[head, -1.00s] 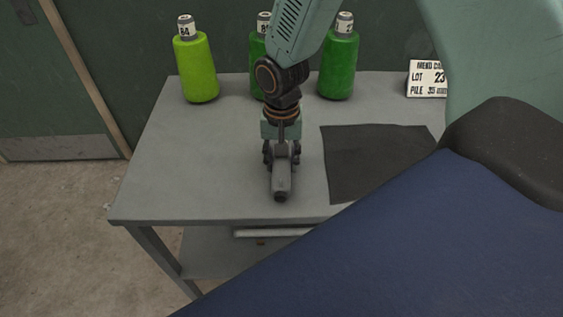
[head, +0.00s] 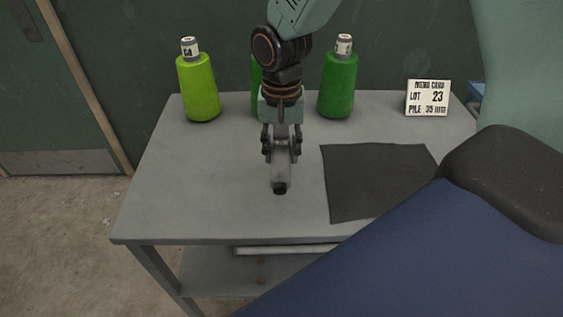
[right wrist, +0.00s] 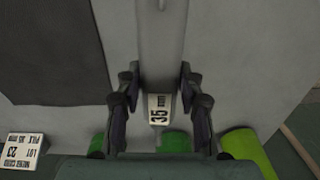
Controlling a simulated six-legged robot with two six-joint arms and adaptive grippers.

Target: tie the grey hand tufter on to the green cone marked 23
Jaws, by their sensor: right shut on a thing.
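My right gripper (head: 281,146) is shut on the grey hand tufter (head: 280,178), whose dark tip points toward the near table edge. The right wrist view shows the tufter (right wrist: 160,40) between the fingers, with a "35 mm" label. I cannot tell whether it touches the table. A dark green cone (head: 338,88) stands upright at the back, right of my arm; its collar label is partly turned away, and I read only a "2". Another green cone (head: 255,88) is mostly hidden behind my arm. A lime green cone (head: 198,90) stands at the left. My left gripper is out of view.
A card (head: 427,98) reading "MEND CARD, LOT 23, PILE 35 mm" stands at the back right of the grey table (head: 190,190). A dark flat mat (head: 375,180) lies right of the tufter. The table's left part is clear. A wall is behind.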

